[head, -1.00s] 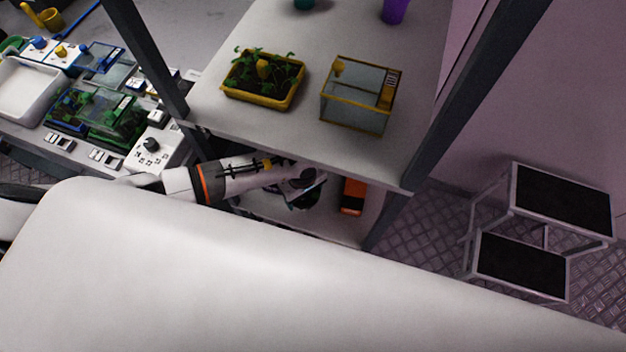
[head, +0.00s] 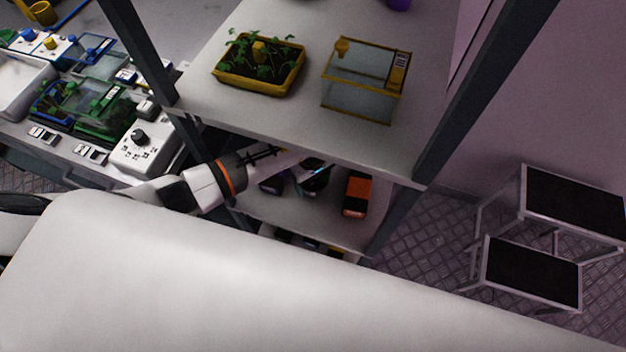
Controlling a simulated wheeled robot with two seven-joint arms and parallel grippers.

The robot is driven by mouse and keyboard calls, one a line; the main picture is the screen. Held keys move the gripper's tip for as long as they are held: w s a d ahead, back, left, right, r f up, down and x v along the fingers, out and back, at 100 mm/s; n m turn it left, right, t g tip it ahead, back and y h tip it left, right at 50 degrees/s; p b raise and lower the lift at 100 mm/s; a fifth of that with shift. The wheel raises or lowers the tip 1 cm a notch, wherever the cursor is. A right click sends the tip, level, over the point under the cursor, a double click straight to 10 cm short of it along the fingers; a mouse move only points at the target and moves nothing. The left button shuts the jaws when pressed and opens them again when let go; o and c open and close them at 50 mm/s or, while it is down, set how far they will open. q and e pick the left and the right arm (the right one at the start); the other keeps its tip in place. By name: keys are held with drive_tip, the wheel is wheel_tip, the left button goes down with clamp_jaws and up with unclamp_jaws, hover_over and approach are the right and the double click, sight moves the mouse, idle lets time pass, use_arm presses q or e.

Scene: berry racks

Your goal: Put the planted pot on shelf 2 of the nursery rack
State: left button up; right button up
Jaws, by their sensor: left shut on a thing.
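My left gripper (head: 298,160) reaches in from the left, under the front edge of the upper shelf board of the rack (head: 300,137). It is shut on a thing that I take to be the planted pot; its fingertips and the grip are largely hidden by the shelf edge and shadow. A dark round pot (head: 315,181) shows just beyond the fingers, over the lower shelf board (head: 335,226). I cannot tell whether it rests on that board or is held above it. My right gripper is not in view.
A yellow planted tray (head: 258,82) and a clear yellow-edged box (head: 362,92) stand on the upper board. An orange-and-black item (head: 357,194) and a small purple item (head: 272,186) are on the lower board. Rack posts stand at both sides. A step stool (head: 530,272) is at right.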

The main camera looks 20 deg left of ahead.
use_arm(q)
drive_tip(key=shift+r, duration=0.1)
drive_tip(key=o, duration=1)
wheel_tip(320, 180, up, 8)
drive_tip(key=p, duration=0.5)
drive_tip(key=shift+f+p, duration=0.2)
drive_tip(key=shift+p, duration=0.1)
drive_tip(key=shift+f, duration=0.1)
